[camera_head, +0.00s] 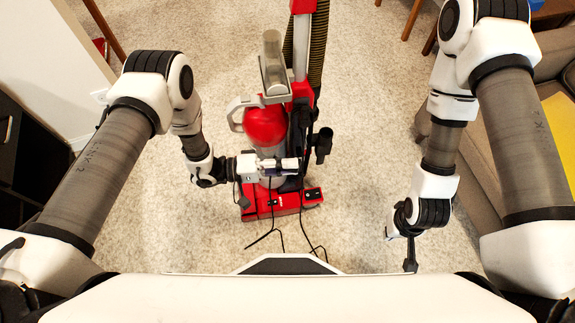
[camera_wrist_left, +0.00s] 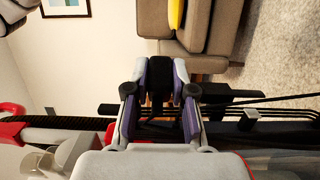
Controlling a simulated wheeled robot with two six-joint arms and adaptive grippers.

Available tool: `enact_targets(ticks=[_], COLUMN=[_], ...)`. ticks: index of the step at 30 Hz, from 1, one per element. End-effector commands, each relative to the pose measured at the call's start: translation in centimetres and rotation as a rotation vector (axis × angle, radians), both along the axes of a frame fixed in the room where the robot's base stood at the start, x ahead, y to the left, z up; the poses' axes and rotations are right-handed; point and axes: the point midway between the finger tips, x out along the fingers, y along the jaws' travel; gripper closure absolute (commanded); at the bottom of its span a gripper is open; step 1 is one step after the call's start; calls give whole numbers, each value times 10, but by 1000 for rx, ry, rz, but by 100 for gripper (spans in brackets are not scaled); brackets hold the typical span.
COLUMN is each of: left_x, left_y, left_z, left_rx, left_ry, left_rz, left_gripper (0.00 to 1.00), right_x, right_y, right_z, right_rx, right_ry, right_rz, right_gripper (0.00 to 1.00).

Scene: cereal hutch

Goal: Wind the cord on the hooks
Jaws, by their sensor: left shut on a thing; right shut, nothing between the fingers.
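A red and grey upright vacuum cleaner (camera_head: 266,126) stands on the carpet in the middle of the head view. My left gripper (camera_head: 285,166) is at the front of its body, shut on the black cord; it also shows in the left wrist view (camera_wrist_left: 160,128), where its fingers hide the held part. The cord (camera_head: 271,212) hangs down past the red base to the floor; in the left wrist view the cord (camera_wrist_left: 275,98) runs off to the right. The hooks cannot be made out clearly. My right gripper (camera_head: 410,262) is shut and empty, low over the carpet at the right, apart from the vacuum.
A grey sofa (camera_head: 480,150) with a yellow cushion (camera_head: 562,135) stands at the right. A dark cabinet (camera_head: 30,150) is at the left by the wall. The carpet between the vacuum and my right gripper is clear apart from the loose cord.

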Motion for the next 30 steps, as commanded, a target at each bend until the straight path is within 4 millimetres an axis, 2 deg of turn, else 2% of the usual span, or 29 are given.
enact_targets(ticks=[1, 3, 6, 14, 16, 24, 30], left_x=[0, 0, 0, 0, 1, 11, 17], left_y=[0, 0, 0, 0, -14, -74, -105], left_z=[31, 50, 76, 126, 116, 116, 116], left_rx=[0, 0, 0, 0, 0, -2, -1], left_ry=[0, 0, 1, 0, 0, -1, 0], left_rz=[0, 0, 0, 0, -5, -4, -1], left_gripper=[100, 100, 100, 100, 100, 100, 100], right_x=[0, 0, 0, 0, 1, 0, 0], right_y=[0, 0, 0, 0, 0, 0, 0], right_z=[30, 47, 71, 116, 106, 106, 107], right_rx=[0, 0, 0, 0, 0, 0, 0], right_ry=[0, 0, 0, 0, -1, 0, 0], right_rz=[0, 0, 0, 0, 0, 0, 0], right_gripper=[100, 100, 100, 100, 100, 100, 100])
